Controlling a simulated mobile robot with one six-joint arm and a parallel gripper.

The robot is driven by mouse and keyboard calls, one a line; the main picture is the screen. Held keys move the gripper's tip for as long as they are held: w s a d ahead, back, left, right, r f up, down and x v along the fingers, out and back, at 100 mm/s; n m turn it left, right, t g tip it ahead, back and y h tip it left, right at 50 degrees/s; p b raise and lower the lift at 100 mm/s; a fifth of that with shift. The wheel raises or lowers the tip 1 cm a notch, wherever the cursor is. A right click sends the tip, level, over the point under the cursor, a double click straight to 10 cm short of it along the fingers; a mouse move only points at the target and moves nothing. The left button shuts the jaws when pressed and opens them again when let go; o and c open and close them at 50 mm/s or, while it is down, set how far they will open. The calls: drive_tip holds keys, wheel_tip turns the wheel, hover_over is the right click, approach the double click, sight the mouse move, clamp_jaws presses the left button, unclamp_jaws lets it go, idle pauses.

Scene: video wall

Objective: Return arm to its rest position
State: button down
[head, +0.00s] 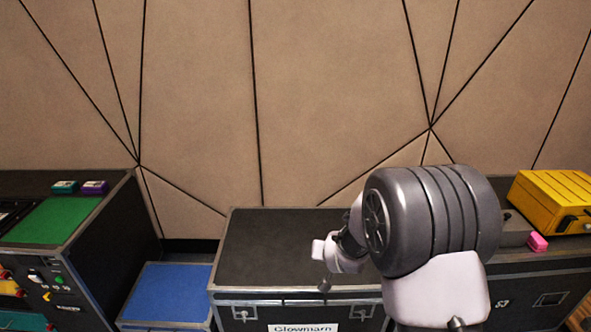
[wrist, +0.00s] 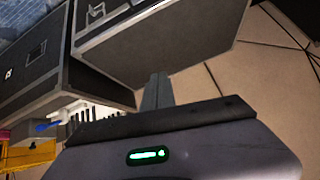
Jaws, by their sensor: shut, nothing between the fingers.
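My gripper (wrist: 157,82) shows in the wrist view as two dark fingers side by side, shut with nothing between them. It points toward the black cases and the panelled wall and touches nothing that I can see. In the head view my arm is folded above the right part of the middle black case (head: 290,250). The fingers cannot be made out clearly there.
A low blue-topped case (head: 168,290) stands left of the middle case. A black case with a green mat (head: 55,220) carries teal (head: 64,187) and purple (head: 94,187) blocks. At right are a yellow box (head: 555,198) and a pink block (head: 537,242). The tan wall (head: 320,100) is behind.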

drive_tip(key=s+d+r+m+g+y, duration=0.1)
drive_tip(key=s+r, duration=1.8)
drive_tip(key=s+r+m+g, duration=0.1)
drive_tip(key=s+r, duration=0.1)
drive_tip(key=s, duration=1.4)
drive_tip(key=shift+s+a+y, duration=0.25)
drive_tip(key=shift+a+y, duration=0.05)
drive_tip(key=shift+y, duration=0.1)
drive_tip(key=shift+r, duration=0.1)
